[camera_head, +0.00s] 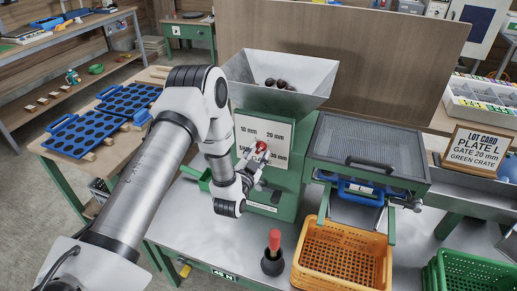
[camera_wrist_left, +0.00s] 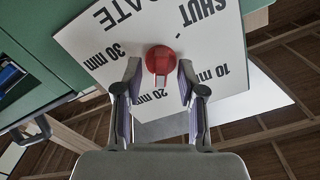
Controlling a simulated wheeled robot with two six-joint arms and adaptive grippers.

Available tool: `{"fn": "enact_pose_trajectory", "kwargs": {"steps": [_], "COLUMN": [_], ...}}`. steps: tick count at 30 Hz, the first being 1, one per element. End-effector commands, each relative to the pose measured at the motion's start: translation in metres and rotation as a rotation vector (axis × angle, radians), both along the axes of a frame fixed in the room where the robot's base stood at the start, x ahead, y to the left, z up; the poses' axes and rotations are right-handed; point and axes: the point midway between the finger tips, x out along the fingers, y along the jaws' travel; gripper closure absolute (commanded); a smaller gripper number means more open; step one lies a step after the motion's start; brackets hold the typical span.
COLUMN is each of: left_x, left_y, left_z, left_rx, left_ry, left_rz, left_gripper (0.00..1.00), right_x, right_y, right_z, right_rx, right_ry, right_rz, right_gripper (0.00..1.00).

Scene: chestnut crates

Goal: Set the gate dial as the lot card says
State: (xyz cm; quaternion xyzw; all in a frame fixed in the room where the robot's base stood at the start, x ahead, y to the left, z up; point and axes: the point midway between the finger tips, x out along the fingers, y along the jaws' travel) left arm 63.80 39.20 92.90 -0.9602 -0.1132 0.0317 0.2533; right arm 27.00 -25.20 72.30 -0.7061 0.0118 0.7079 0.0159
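The gate dial is a red knob (camera_head: 261,147) on a white panel (camera_head: 245,141) on the front of the green hopper machine. The panel is marked SHUT, 10 mm, 20 mm and 30 mm. My left gripper (camera_head: 257,162) is at the dial. In the left wrist view the red knob (camera_wrist_left: 161,59) sits between the spread fingertips, with a small gap on each side. I cannot clearly tell which mark the dial points at. The lot card (camera_head: 478,151) at the right reads plate L, gate 20 mm, green crate. My right gripper is not seen.
The hopper (camera_head: 312,82) holds a few chestnuts. A sieve tray (camera_head: 365,146) stands right of the machine, above an orange crate (camera_head: 310,272). A green crate (camera_head: 434,270) is at the lower right. A red-topped black object (camera_head: 273,262) stands in front. Blue perforated plates (camera_head: 77,138) lie at left.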

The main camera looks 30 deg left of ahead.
Motion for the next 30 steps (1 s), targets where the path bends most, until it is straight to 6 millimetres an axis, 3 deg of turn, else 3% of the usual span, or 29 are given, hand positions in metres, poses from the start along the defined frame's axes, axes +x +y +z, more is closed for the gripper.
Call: {"fn": "enact_pose_trajectory", "kwargs": {"steps": [8,12,30], "left_x": [0.006,0.0059,0.0063], "left_y": [0.0014,0.0015,0.0005], "left_z": [-0.0002,0.0,0.0003], "left_rx": [-0.001,-0.001,0.178], "left_ry": [0.001,0.0,0.041], "left_rz": [0.0,0.0,-0.002], "left_gripper": [0.6,1.0,1.0], "right_x": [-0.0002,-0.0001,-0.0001], "right_y": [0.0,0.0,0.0], "right_z": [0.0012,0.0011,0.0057], "right_rx": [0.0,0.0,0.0], "right_ry": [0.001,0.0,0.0], "right_rz": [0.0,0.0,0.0], "right_gripper": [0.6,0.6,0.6]}}
